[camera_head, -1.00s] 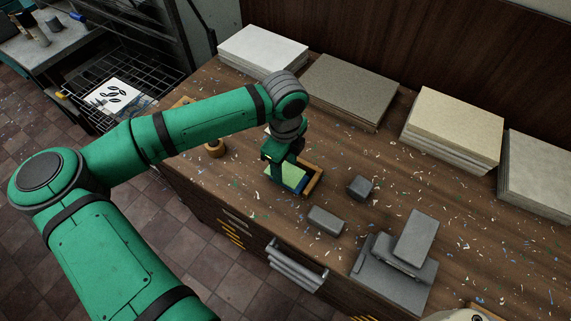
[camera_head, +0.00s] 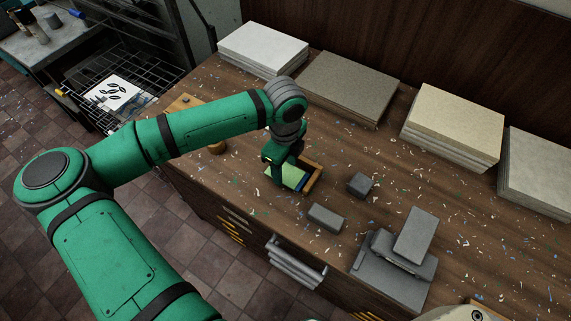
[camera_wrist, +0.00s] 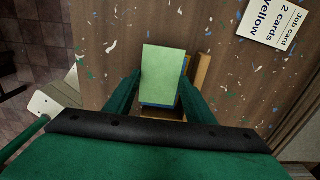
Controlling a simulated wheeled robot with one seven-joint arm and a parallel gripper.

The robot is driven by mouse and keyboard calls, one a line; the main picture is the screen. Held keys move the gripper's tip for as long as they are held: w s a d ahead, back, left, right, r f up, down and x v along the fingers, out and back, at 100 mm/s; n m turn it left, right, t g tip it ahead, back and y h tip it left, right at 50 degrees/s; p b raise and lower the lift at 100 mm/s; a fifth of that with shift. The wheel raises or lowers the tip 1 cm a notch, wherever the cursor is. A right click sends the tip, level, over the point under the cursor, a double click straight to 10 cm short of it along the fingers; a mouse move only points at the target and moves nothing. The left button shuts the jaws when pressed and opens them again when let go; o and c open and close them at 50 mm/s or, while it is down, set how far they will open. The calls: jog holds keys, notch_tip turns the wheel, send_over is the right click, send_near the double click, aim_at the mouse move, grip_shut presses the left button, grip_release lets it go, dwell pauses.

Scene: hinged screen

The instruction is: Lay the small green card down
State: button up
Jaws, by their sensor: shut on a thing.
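The small green card (camera_wrist: 162,72) shows in the wrist view between the two fingers of my gripper (camera_wrist: 158,92). My gripper is shut on it. Beneath it a blue edge (camera_wrist: 186,68) shows, beside a light wooden frame (camera_wrist: 203,72). In the head view the green card (camera_head: 286,175) is at my gripper (camera_head: 280,165), over the blue piece and against the wooden frame (camera_head: 314,178) on the bench. I cannot tell whether the card touches what lies beneath it.
Stacks of white (camera_head: 262,48), grey (camera_head: 350,85) and cream (camera_head: 455,122) sheets line the back of the bench. Grey blocks (camera_head: 326,217) stand to the right. A job card (camera_wrist: 272,22) reads "2 cards yellow". Paper scraps litter the bench.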

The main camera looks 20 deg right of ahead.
jog(key=shift+f, duration=0.15)
jog(key=o, duration=1)
jog(key=shift+c, duration=0.9)
jog(key=shift+r, duration=3.55)
jog(key=shift+w, duration=0.1)
